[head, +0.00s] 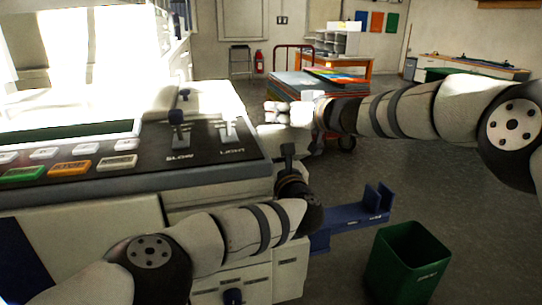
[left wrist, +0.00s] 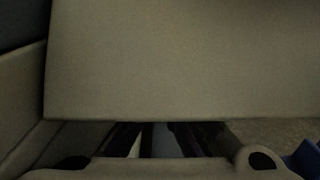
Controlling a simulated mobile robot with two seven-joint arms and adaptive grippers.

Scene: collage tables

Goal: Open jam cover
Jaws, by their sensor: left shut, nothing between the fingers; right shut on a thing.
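A large pale machine with a dark control panel (head: 200,145) fills the left of the head view. A pale piece (head: 300,139) sticks out at its right end; I cannot tell for certain whether it is the jam cover. My right gripper (head: 319,114) is shut against pale parts at that end, its fingers partly hidden. My left gripper (head: 288,152) is shut and empty, pointing up beside the panel's right edge. In the left wrist view, a broad plain beige panel (left wrist: 180,65) fills most of the picture, just beyond the dark fingers (left wrist: 170,138).
A red-framed cart (head: 290,82) with coloured sheets stands behind. The grey floor to the right is mostly clear.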

